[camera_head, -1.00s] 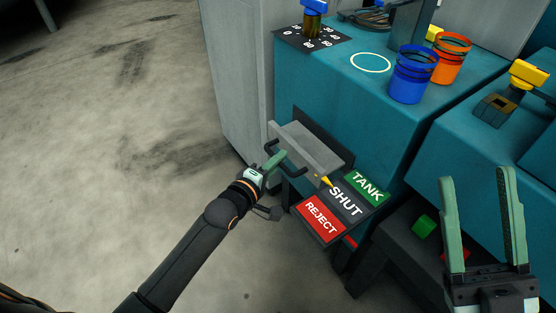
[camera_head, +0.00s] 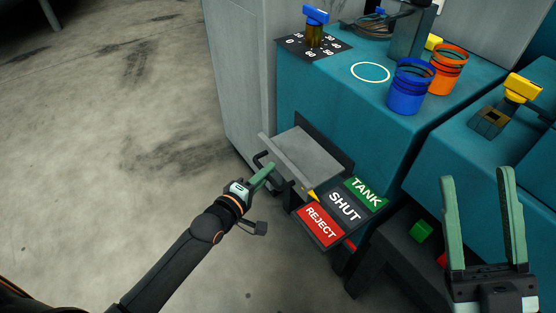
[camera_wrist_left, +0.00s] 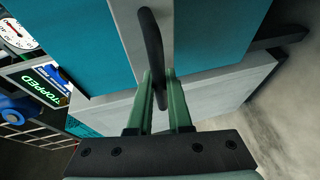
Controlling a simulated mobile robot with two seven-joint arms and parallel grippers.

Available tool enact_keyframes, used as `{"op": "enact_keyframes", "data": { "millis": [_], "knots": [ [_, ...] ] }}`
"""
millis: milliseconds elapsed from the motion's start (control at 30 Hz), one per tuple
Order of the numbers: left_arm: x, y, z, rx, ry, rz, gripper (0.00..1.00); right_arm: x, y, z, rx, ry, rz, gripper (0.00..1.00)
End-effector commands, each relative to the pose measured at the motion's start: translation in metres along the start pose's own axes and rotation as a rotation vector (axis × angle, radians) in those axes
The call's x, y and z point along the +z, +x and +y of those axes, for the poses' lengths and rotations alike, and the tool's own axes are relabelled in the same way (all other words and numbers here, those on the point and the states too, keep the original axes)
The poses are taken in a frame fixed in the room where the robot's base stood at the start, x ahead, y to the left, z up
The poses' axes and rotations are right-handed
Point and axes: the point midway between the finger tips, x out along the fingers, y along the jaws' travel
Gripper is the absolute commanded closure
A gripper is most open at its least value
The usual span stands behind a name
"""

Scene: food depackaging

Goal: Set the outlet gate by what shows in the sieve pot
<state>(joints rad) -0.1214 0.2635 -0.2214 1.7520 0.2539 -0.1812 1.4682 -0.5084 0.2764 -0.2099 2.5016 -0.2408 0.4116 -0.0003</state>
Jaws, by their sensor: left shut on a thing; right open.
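The outlet gate (camera_head: 306,153) is a grey sliding plate that sticks out of the teal machine front. Its yellow pointer (camera_head: 312,196) stands by the border between the SHUT panel (camera_head: 345,207) and the red REJECT panel (camera_head: 321,222); the green TANK panel (camera_head: 366,191) is farther back. My left gripper (camera_head: 268,172) is shut on the gate's dark handle (camera_wrist_left: 152,40), between the fingers in the left wrist view. My right gripper (camera_head: 480,185) is open and empty at lower right. A blue pot (camera_head: 405,95) and an orange pot (camera_head: 450,82) stand on top; their contents cannot be made out.
A timer-like dial plate (camera_head: 300,48) with a blue-topped knob and a white ring (camera_head: 370,72) are on the machine top. A green block (camera_head: 421,231) is below. Floor at left is clear.

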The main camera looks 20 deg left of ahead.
Motion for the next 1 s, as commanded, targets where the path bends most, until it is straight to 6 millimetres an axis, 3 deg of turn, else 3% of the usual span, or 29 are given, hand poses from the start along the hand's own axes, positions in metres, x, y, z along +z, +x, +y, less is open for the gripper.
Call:
{"op": "enact_keyframes", "data": {
  "millis": [33,100,300,433,733,767,1000],
  "knots": [
    [-0.004,-0.009,0.000,-0.009,0.001,0.000,1.00,0.025,-0.003,0.001,0.014,0.026,-0.114,0.43],
    [-0.006,-0.015,-0.002,-0.006,0.002,0.000,1.00,0.047,-0.009,-0.001,0.019,0.050,-0.202,0.43],
    [-0.011,-0.027,-0.006,-0.005,0.001,0.000,1.00,0.087,-0.025,-0.007,0.028,0.102,-0.378,0.43],
    [-0.013,-0.030,-0.007,-0.004,0.000,0.001,1.00,0.097,-0.030,-0.009,0.029,0.114,-0.420,0.43],
    [-0.013,-0.031,-0.008,-0.005,0.001,0.003,1.00,0.098,-0.030,-0.009,0.029,0.115,-0.422,0.43],
    [-0.013,-0.031,-0.008,-0.005,0.001,0.003,0.79,0.097,-0.030,-0.009,0.029,0.115,-0.421,0.43],
    [-0.013,-0.030,-0.007,-0.003,0.000,0.002,0.53,0.097,-0.030,-0.009,0.029,0.115,-0.421,0.43]
  ]
}}
